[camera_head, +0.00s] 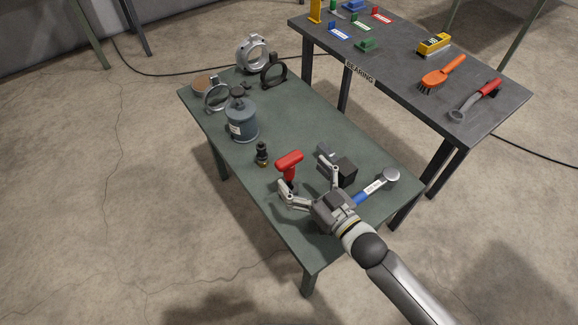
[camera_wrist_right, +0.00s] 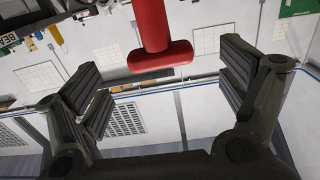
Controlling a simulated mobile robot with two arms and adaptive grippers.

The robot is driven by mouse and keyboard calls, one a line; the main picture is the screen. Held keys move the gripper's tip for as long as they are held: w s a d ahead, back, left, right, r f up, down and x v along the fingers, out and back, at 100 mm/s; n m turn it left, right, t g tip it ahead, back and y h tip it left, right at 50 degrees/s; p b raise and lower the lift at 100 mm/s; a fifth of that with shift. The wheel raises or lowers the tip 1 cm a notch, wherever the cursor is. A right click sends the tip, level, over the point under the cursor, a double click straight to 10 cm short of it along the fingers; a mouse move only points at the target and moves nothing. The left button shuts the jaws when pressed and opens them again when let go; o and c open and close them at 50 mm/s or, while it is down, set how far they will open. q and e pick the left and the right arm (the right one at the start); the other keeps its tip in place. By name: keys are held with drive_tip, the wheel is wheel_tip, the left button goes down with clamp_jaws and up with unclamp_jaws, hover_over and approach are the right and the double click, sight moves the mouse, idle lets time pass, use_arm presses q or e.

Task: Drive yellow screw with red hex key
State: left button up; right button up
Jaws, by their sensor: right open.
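The red T-handled hex key (camera_head: 289,160) stands upright near the middle of the green table. Its lower end is hidden behind my right gripper's finger. My right gripper (camera_head: 306,174) is open and low over the table, with one finger close beside the hex key. In the right wrist view the red handle (camera_wrist_right: 160,55) shows between the two spread fingers (camera_wrist_right: 165,85), with clear gaps on both sides and nothing gripped. I cannot make out a yellow screw on the green table. My left gripper is not in view.
On the green table (camera_head: 300,130), a black block (camera_head: 346,170) and a blue-handled tool (camera_head: 368,191) lie right of the gripper. A small dark fitting (camera_head: 262,155), a grey canister (camera_head: 241,122) and metal rings (camera_head: 252,52) stand farther back. A dark table (camera_head: 410,75) with tools stands behind.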

sight(293, 164)
drive_tip(key=x, duration=0.5)
drive_tip(key=shift+w+a+r, duration=0.2)
drive_tip(key=shift+w+a, duration=0.05)
drive_tip(key=shift+w, duration=0.1)
drive_tip(key=c, duration=1.2)
drive_tip(key=shift+o, duration=0.2)
drive_tip(key=shift+r, duration=0.1)
wheel_tip(293, 164, up, 10)
drive_tip(key=shift+f+p, duration=0.1)
drive_tip(key=shift+p, duration=0.7)
